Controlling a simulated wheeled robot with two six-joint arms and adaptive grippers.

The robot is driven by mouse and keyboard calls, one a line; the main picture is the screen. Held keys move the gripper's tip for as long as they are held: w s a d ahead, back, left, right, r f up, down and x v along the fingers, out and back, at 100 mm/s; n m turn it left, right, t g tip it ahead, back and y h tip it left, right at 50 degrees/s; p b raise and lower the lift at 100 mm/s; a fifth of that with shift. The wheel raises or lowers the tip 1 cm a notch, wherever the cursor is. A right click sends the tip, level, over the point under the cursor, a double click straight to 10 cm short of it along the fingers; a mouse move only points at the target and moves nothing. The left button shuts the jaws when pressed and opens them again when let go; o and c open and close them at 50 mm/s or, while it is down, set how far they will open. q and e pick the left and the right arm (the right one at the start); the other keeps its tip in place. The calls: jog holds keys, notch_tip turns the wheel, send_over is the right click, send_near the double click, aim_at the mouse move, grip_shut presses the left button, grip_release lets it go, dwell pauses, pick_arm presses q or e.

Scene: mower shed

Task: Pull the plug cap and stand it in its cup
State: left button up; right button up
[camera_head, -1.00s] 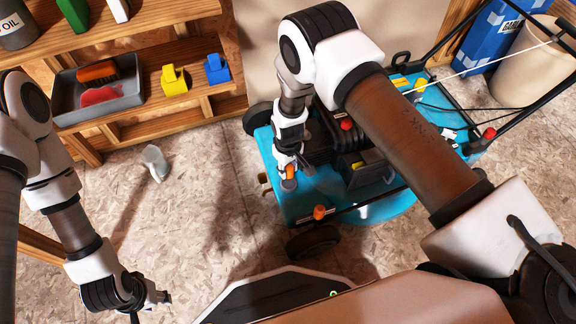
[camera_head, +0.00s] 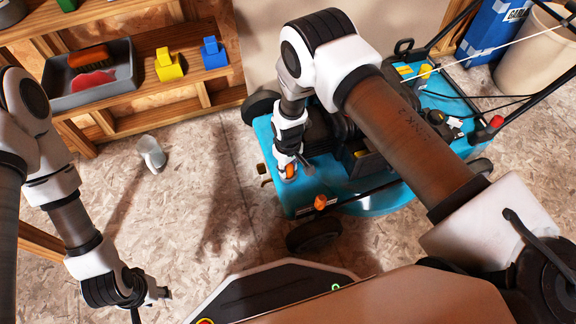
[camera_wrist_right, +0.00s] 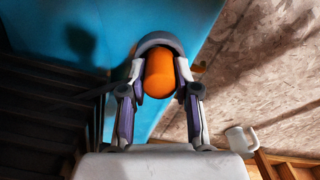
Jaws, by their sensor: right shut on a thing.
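An orange plug cap (camera_wrist_right: 160,74) sits between the fingers of my right gripper (camera_wrist_right: 158,92), which is shut on it. A dark grey rounded rim arches around the cap's far end. In the head view the cap (camera_head: 289,171) shows as a small orange patch at the front left corner of the blue mower (camera_head: 378,205). Whether it is still seated on the mower I cannot tell. A pale grey cup (camera_head: 152,154) stands on the floor left of the mower; it also shows in the right wrist view (camera_wrist_right: 241,140). My left gripper (camera_head: 150,299) hangs low at left, away from both; its opening is unclear.
A second orange knob (camera_head: 320,202) is on the mower's front edge. A wooden shelf (camera_head: 150,45) holds a grey tray (camera_head: 92,98), a yellow block (camera_head: 169,66) and a blue block (camera_head: 214,54). A beige bin (camera_head: 530,55) is at the back right. The floor between cup and mower is clear.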

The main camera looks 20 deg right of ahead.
jog(key=shift+f, duration=0.3)
jog(key=o, duration=0.8)
jog(key=shift+s, duration=0.1)
jog(key=shift+o, duration=1.1)
jog(key=shift+f, duration=0.2)
jog(key=shift+r, duration=0.15)
notch_tip(320, 180, up, 12)
jog(key=shift+f, duration=0.1)
